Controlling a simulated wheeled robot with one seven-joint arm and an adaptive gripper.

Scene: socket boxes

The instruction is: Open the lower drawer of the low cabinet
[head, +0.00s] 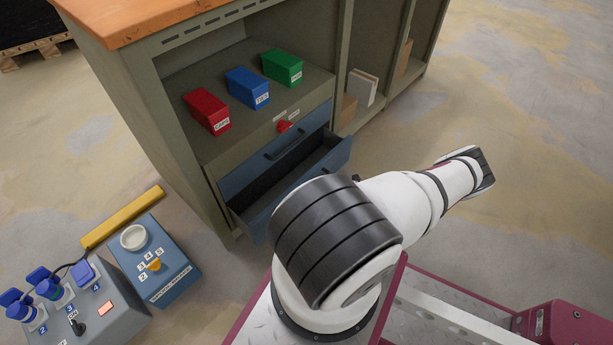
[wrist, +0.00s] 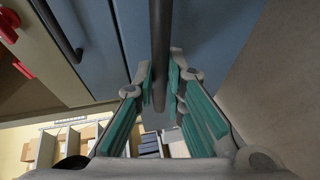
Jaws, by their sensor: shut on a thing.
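The low cabinet (head: 190,148) has two blue drawers. The upper drawer (head: 238,180) is shut, with a dark bar handle. The lower drawer (head: 258,228) is pulled partly out, and its dark empty-looking inside shows. The lower drawer's blue front (wrist: 205,35) is just beyond the fingers.
Red (head: 207,111), blue (head: 247,88) and green (head: 282,67) boxes sit on the shelf above the drawers. A grey socket box (head: 95,300) and a blue box (head: 160,262) stand left of my base. Floor right of the cabinet is clear.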

